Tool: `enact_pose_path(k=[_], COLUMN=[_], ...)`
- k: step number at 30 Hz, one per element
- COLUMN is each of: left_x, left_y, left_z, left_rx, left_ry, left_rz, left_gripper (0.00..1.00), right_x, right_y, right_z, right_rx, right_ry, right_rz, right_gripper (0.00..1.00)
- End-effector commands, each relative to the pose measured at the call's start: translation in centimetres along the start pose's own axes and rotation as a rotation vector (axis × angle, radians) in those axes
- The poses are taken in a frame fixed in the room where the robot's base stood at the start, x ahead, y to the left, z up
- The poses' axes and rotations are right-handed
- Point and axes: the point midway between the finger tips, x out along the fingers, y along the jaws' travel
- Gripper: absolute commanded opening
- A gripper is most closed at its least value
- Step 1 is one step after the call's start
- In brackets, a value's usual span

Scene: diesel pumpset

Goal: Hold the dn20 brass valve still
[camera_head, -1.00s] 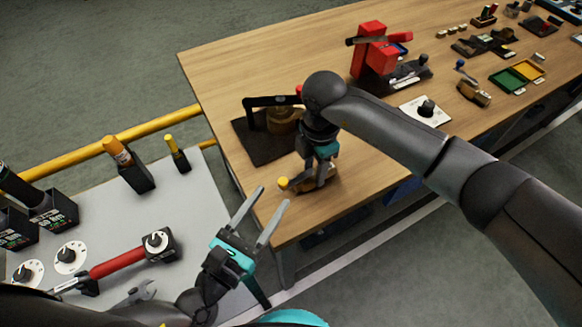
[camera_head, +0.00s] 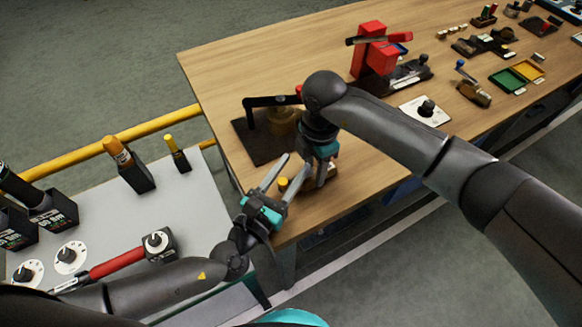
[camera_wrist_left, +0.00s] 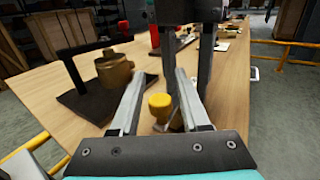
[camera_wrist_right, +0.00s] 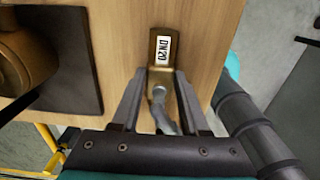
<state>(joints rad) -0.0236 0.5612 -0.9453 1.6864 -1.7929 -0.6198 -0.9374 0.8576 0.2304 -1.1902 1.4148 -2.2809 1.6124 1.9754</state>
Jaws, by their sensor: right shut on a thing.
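The dn20 brass valve (camera_wrist_right: 160,32) lies at the near edge of the wooden table, its DN20 label showing in the right wrist view. My right gripper (camera_wrist_right: 158,78) points down and is shut on the valve, with a grey metal part between its fingers. Arms and fingers hide much of the valve in the head view.
A red device (camera_head: 371,52) stands farther back. A grey bench (camera_head: 200,215) with a red-handled wrench (camera_head: 118,262) is at the left. A yellow rail (camera_head: 150,129) runs behind it.

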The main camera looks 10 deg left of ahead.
Motion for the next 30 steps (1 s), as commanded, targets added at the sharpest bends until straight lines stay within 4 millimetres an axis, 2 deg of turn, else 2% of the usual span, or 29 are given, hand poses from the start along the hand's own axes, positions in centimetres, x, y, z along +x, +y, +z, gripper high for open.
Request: enact_pose_path(k=[1,9,12,30], left_x=[-0.03,-0.05,-0.05,-0.07], left_y=[0.0,0.0,0.01,0.02], left_z=[-0.01,-0.02,-0.02,-0.04], left_rx=[0.0,0.0,0.0,0.0], left_ry=[0.0,0.0,0.0,0.001], left_rz=[0.0,0.0,0.0,0.0], left_gripper=[0.39,0.09,0.0,0.0], right_x=[0.03,0.03,0.03,0.03], right_y=[-0.02,-0.02,-0.02,-0.02], right_z=[-0.03,-0.02,-0.02,0.01], right_rx=[0.0,0.0,0.0,0.001], right_ry=[0.001,0.001,0.001,0.0], right_rz=[0.0,0.0,0.0,0.0], right_gripper=[0.0,0.0,0.0,0.0])
